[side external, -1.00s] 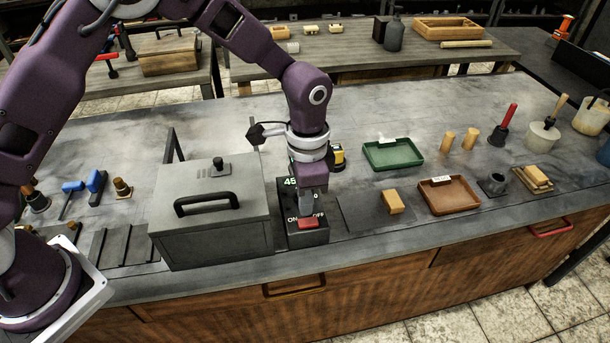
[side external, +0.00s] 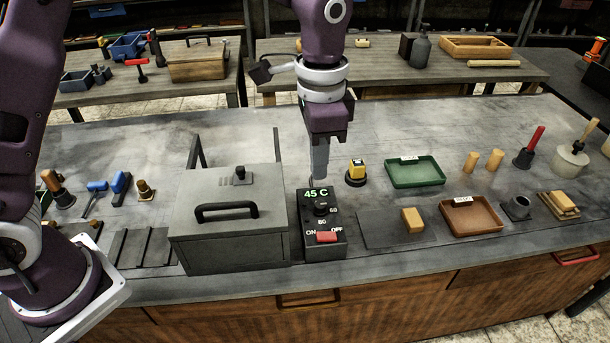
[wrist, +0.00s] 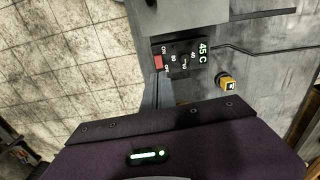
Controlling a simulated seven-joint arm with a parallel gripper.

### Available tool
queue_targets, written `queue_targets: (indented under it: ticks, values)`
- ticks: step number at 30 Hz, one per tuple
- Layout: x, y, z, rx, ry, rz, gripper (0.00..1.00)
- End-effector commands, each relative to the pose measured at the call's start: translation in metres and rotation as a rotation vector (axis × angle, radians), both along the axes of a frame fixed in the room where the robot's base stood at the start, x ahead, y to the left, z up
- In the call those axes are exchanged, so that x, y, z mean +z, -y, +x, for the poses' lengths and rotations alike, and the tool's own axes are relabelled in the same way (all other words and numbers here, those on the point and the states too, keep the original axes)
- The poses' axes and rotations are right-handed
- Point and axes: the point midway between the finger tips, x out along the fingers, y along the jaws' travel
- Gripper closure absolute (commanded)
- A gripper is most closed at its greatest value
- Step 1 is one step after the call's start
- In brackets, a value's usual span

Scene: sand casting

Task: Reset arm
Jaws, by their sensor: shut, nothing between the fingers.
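My gripper (side external: 319,178) points down above the back of the black control box and is shut with nothing between its fingers. Its fingers also show in the wrist view (wrist: 158,92). The control box (side external: 340,248) has a green "45 C" readout, a round dial (side external: 320,206) and a red switch (side external: 327,237) between the ON and OFF labels. The box also shows in the wrist view (wrist: 180,66). My gripper is above the box, apart from the red switch.
A grey lidded box (side external: 235,252) with a black handle stands left of the control box. A yellow-topped device (side external: 356,171), a green tray (side external: 415,173) and a brown tray (side external: 472,217) lie to the right. The bench's back middle is clear.

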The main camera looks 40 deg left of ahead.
Motion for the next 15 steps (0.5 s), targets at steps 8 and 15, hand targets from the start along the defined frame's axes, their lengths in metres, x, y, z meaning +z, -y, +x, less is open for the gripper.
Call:
queue_targets:
  ticks: [8,15]
  values:
    - [0.112,-0.104,-0.119,0.391,0.257,-0.087,1.0]
    - [0.103,-0.143,-0.218,0.663,0.425,-0.17,1.0]
